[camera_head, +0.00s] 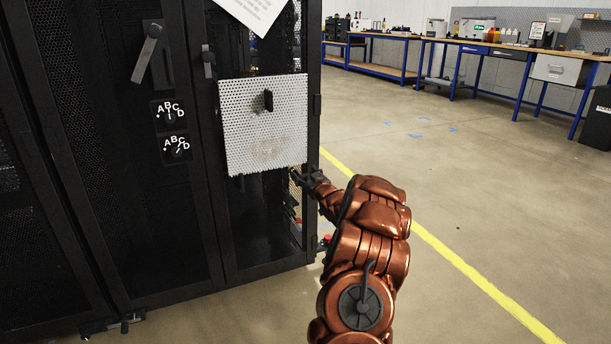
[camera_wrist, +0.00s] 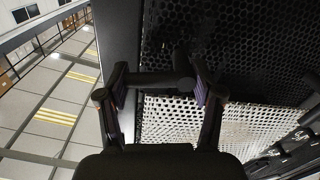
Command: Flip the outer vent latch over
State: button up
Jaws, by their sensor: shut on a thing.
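My gripper (camera_head: 303,178) is at the right edge of the rack cabinet, just below and right of the white perforated vent panel (camera_head: 250,135). In the wrist view my gripper (camera_wrist: 158,88) has a finger on each side of the dark outer vent latch (camera_wrist: 152,79) and is shut on it. The latch runs sideways across the cabinet's dark frame, and its round knob-like part (camera_wrist: 181,62) stands by the right finger. In the head view the latch is too small and dark to tell from the fingers. The vent panel also shows behind the fingers in the wrist view (camera_wrist: 240,125).
A dark tab (camera_head: 268,101) stands out from the vent panel. A lever handle (camera_head: 147,53), a smaller lever (camera_head: 207,62) and ABCD dials (camera_head: 170,112) are on the cabinet to the left. Open floor (camera_head: 460,190) lies to the right, with workbenches (camera_head: 480,44) behind.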

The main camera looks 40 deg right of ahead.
jog(key=shift+s+d+r+n, duration=0.2)
jog(key=shift+r+n, duration=0.15)
jog(key=shift+n, duration=0.55)
jog(key=shift+s+d+r+n, duration=0.1)
jog(key=shift+d+r+n, duration=0.15)
jog(key=shift+n, duration=0.65)
jog(key=shift+r, duration=0.15)
jog(key=o, duration=1)
jog(key=shift+w+a, duration=0.1)
jog(key=shift+a, duration=0.1)
jog(key=shift+s+a+f, duration=0.25)
jog(key=shift+s, duration=0.1)
jog(key=shift+v, duration=5.55)
jog(key=shift+c, duration=0.3)
